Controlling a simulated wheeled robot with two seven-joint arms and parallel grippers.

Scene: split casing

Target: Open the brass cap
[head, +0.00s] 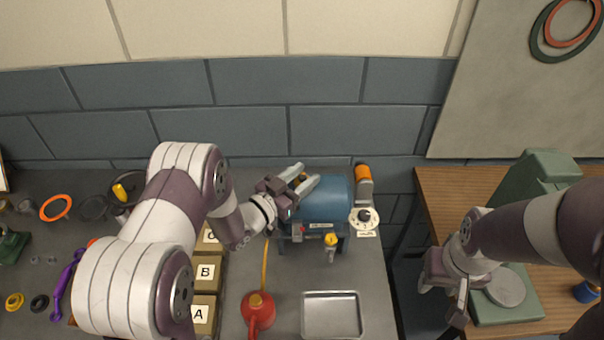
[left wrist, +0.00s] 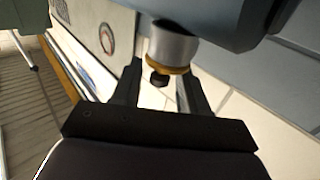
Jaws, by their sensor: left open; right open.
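The blue casing (head: 328,203) lies on its stand at the right of the grey bench. In the left wrist view its blue body (left wrist: 215,18) is at the top. A silver neck with a brass-coloured ring (left wrist: 172,66) and a dark knob (left wrist: 158,80) projects from it; I take this ring to be the brass cap. My left gripper (head: 307,176) is open at the casing's upper left. In the wrist view its fingers (left wrist: 160,88) stand either side of the knob, apart from it. My right gripper (head: 443,300) is open and empty, beside the wooden table.
A white dial (head: 364,219) is at the casing's right, below an orange-topped part (head: 362,173). A yellow-topped bottle (head: 330,241), red oil can (head: 257,311) and metal tray (head: 332,316) stand in front. Lettered boxes (head: 206,272) are at left. A green machine (head: 535,190) stands on the wooden table.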

